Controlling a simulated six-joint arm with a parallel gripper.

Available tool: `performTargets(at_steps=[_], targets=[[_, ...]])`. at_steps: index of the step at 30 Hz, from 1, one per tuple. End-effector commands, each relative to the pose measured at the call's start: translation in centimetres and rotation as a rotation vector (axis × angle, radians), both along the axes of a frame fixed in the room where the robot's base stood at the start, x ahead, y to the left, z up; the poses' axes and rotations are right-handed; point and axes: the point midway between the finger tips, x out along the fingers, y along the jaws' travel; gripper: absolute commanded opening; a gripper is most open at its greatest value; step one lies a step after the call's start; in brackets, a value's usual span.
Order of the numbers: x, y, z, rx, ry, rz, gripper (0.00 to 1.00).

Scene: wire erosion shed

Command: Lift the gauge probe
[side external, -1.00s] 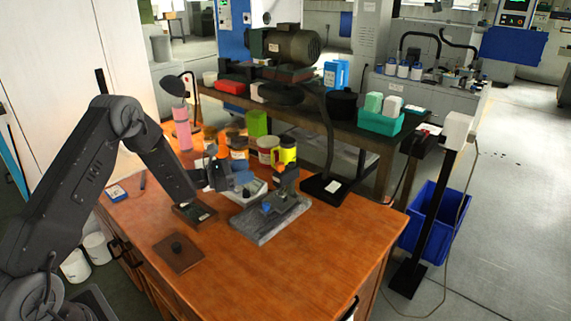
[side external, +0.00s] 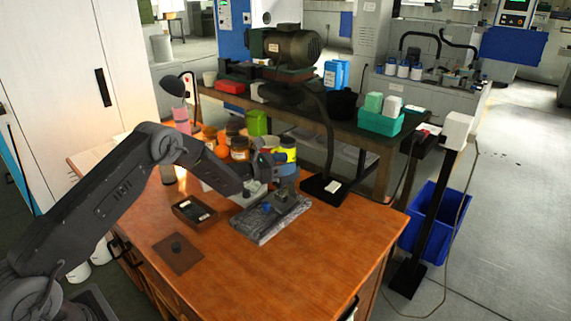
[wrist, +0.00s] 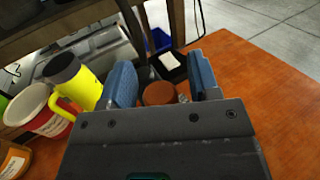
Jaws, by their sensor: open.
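My gripper (side external: 272,165) is open beside the small upright stand (side external: 288,182) on the grey stone-like base (side external: 285,226), in front of the yellow mug. In the wrist view its two blue-grey fingers (wrist: 160,68) are apart, with a brown round-topped piece (wrist: 158,93) showing between them. I cannot tell whether the fingers touch it. A small blue part (side external: 266,208) sits on the stone base. I cannot clearly single out the gauge probe; the arm and gripper cover part of the stand area.
A dark tray (side external: 180,212) holding a device and a brown plate with a knob (side external: 178,262) lie on the wooden table. The yellow mug (wrist: 88,88) and a red-and-white tub (wrist: 45,112) stand close by. The table's front right is clear.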

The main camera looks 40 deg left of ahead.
Motion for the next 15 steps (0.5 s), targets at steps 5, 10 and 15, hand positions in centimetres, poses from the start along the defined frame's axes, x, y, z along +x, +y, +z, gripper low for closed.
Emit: performTargets(at_steps=[5, 10, 15], targets=[[0.29, -0.17, -0.05, -0.001, 0.002, 0.000, 0.56], [0.28, -0.15, -0.03, 0.000, 0.001, 0.000, 0.55], [0.26, -0.15, -0.01, -0.001, 0.000, 0.000, 0.39]])
